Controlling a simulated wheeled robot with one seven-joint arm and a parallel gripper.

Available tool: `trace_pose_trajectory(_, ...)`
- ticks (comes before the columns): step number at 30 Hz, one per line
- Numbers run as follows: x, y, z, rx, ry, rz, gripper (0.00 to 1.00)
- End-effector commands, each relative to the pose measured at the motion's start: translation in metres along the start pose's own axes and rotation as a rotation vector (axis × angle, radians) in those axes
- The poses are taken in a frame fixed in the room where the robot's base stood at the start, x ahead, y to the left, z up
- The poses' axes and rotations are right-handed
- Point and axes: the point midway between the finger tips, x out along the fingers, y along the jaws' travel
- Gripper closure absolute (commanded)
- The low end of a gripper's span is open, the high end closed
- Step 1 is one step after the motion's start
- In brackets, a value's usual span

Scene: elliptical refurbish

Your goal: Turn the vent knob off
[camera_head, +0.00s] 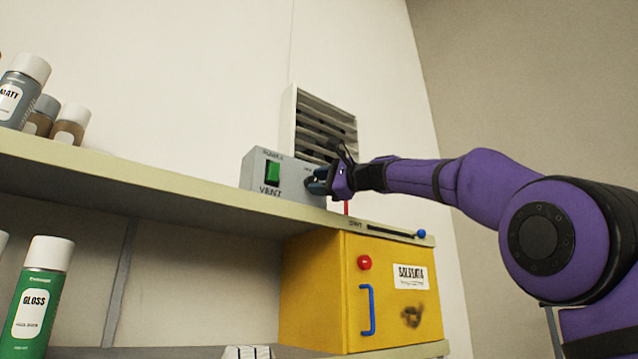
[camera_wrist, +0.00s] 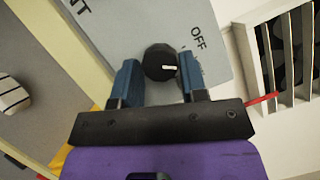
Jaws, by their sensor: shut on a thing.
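The vent box (camera_head: 262,185) is a grey box on the shelf, with a green switch (camera_head: 273,172) and the word VENT on its front. The black vent knob (camera_wrist: 160,62) shows in the wrist view, with a white pointer mark on its right side and the word OFF above and to the right of it. My gripper (camera_wrist: 161,76) has its two blue fingers on either side of the knob, closed on it. In the head view my gripper (camera_head: 318,182) is at the right end of the box front and hides the knob.
A slatted vent (camera_head: 325,125) is on the wall behind the box. A yellow cabinet (camera_head: 320,290) with a blue handle stands under the shelf (camera_head: 150,185). Spray cans (camera_head: 20,90) stand at the left on the shelf, and a green can (camera_head: 40,290) stands below.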

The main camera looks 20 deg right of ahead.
Motion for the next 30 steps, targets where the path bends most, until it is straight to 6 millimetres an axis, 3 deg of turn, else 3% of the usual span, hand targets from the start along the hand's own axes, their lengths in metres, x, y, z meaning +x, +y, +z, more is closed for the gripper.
trace_pose_trajectory(15, 0.0008, -0.0025, -0.0003, -0.376, -0.001, 0.158, 0.84)
trace_pose_trajectory(30, 0.0011, -0.0025, 0.0002, -0.510, -0.002, 0.216, 0.84)
